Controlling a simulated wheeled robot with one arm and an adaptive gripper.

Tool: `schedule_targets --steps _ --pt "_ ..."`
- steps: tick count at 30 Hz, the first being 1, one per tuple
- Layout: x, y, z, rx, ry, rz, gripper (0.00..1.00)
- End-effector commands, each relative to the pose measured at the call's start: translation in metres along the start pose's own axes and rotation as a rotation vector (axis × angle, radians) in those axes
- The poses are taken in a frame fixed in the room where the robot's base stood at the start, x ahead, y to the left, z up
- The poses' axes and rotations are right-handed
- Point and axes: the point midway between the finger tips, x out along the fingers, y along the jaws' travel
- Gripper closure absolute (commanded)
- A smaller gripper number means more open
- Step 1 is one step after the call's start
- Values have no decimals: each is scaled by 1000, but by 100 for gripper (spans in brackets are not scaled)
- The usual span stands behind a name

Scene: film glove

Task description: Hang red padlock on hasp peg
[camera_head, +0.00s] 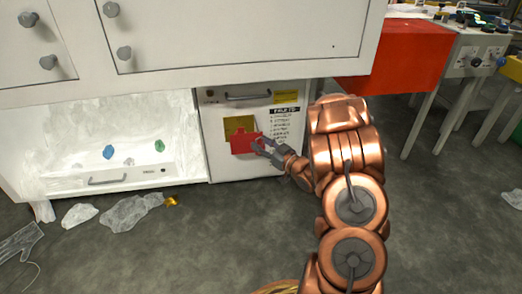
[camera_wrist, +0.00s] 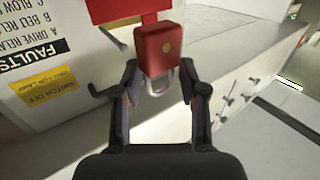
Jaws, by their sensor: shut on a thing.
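In the head view, red shapes (camera_head: 243,144) and my gripper (camera_head: 266,146) are before the cabinet's yellow panel (camera_head: 236,125).
A "FAULTS" list (camera_head: 286,122) and yellow label (camera_head: 286,97) are on the white cabinet front, with a handle (camera_head: 248,97) above the panel. The white counter (camera_head: 230,45) overhangs it. Crumpled film (camera_head: 130,212) lies on the floor. A red-covered table (camera_head: 395,55) stands right.

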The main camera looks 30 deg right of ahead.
Motion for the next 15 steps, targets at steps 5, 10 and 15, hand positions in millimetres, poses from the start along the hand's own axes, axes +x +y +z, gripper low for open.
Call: schedule_targets --steps 5,10,15 --pt "-4 6 3 -1 1 6 96" --pt "0 11 3 -1 2 9 95" --pt "7 16 4 0 2 8 95"
